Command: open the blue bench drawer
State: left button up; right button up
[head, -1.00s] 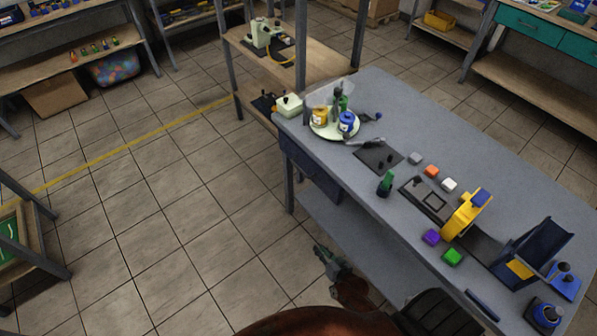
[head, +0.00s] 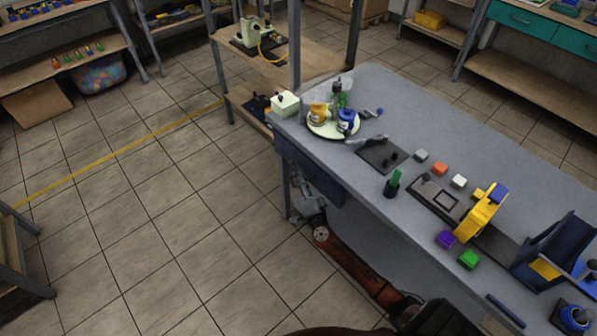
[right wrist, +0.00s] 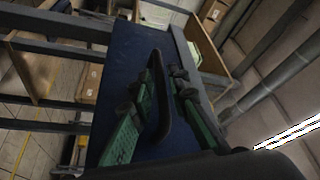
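The dark blue bench drawer (head: 322,178) sits under the left end of the grey bench (head: 420,120) and looks shut. Its blue front (right wrist: 125,60) fills the middle of the right wrist view. A dark bar handle (right wrist: 160,105) stands out from that front. Contact with the handle cannot be seen. My left gripper is not in view.
A round plate (head: 332,131) with bottles stands on the bench corner above the drawer. A yellow device (head: 482,212) and small coloured blocks lie further right. A wooden shelf rack (head: 250,100) stands behind the bench's left end. The tiled floor left of the bench is clear.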

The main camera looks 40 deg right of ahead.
jog(key=shift+w+d+r, duration=0.15)
jog(key=shift+w, duration=0.45)
grip_shut()
jog(key=shift+d, duration=0.1)
